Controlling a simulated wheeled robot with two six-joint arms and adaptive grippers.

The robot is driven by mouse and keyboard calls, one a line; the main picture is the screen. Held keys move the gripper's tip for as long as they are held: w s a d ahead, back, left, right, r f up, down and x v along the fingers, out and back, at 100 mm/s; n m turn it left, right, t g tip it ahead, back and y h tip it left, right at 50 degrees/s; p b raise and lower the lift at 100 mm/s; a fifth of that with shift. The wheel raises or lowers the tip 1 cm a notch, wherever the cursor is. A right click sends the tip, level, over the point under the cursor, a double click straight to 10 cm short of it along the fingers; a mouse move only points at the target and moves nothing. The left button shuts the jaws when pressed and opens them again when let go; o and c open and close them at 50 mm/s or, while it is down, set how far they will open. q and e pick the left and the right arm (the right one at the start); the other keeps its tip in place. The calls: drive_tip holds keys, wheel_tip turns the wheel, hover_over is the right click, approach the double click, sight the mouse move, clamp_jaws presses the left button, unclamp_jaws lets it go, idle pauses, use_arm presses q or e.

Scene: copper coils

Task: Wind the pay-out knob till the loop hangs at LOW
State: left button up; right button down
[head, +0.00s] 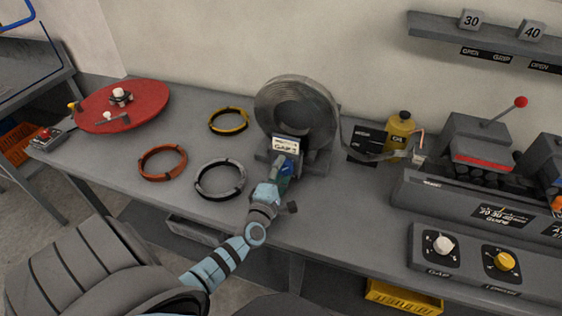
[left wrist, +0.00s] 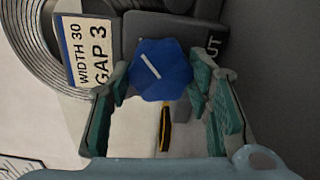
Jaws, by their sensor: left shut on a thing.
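The blue pay-out knob (left wrist: 160,68), with a white pointer line, sits between the fingers of my left gripper (head: 284,172) in the left wrist view. My left gripper is shut on it, with a teal-padded finger on each side. In the head view the gripper hides most of the knob. A panel (left wrist: 185,30) behind it carries partly hidden lettering ending in "UT". The large grey coil (head: 270,92) stands above the knob. A grey strip forms a sagging loop (head: 368,156) from the coil toward the machine, before a black board (head: 364,138) whose marks I cannot read.
A card (left wrist: 90,50) reads "WIDTH 30 GAP 3". A yellow oil bottle (head: 400,132) stands right of the loop. Orange (head: 163,177), grey (head: 221,196) and yellow (head: 245,123) rings lie on the bench, left. A red turntable (head: 150,97) is farther left; a lever machine (head: 478,140) is right.

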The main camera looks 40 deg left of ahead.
use_arm(q)
drive_tip(key=shift+f+m, duration=0.1)
drive_tip(key=shift+m, duration=0.4)
drive_tip(key=o, duration=1.1)
drive_tip(key=shift+o, duration=0.2)
drive_tip(key=v, duration=1.2)
drive_tip(key=shift+d, duration=0.1)
